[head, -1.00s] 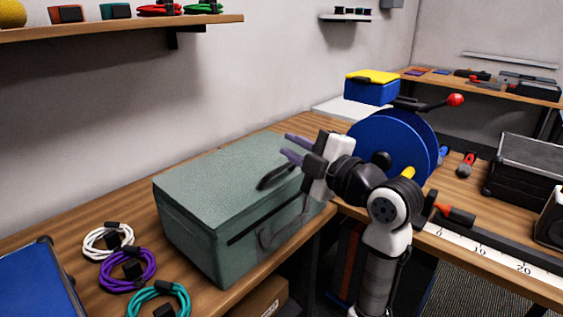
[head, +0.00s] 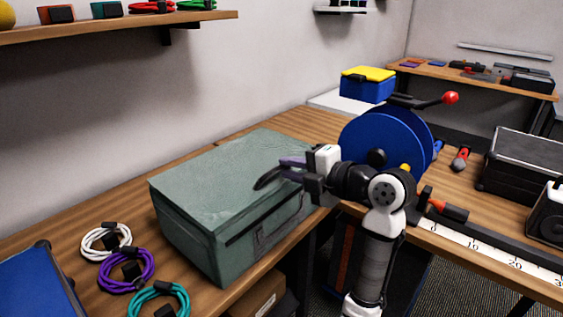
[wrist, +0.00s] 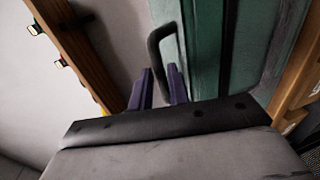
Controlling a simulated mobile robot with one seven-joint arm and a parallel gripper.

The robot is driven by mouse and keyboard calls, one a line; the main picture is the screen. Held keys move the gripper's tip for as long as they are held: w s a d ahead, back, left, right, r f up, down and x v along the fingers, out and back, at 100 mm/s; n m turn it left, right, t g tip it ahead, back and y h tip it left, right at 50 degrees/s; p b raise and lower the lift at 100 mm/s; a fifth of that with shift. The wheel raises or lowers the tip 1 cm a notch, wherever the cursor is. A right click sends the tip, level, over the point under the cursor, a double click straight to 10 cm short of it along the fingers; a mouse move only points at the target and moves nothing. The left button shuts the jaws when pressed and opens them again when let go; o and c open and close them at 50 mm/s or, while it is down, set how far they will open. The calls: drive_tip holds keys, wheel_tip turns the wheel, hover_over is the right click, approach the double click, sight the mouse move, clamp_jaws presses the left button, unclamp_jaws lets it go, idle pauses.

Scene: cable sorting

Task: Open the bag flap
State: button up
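The bag (head: 190,236) is a grey-green box-shaped case on the wooden bench, and its flap (head: 215,170) lies flat and closed on top. A dark curved handle (head: 266,180) stands at the flap's right side. It also shows as a black loop in the wrist view (wrist: 156,42). My gripper (head: 286,167) is at the handle's right end, low over the flap's edge. In the wrist view, its two purple fingers (wrist: 160,82) stand a little apart with the lower end of the loop between them. I cannot tell whether they press on it.
Coiled white (head: 100,241), purple (head: 127,271) and teal (head: 160,300) cables lie left of the bag. A blue reel (head: 380,148) stands behind my wrist. A shelf (head: 120,24) hangs above on the left. The bench's front edge runs just before the bag.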

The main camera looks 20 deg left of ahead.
sight(284, 167)
drive_tip(key=shift+x, duration=1.5)
clamp_jaws()
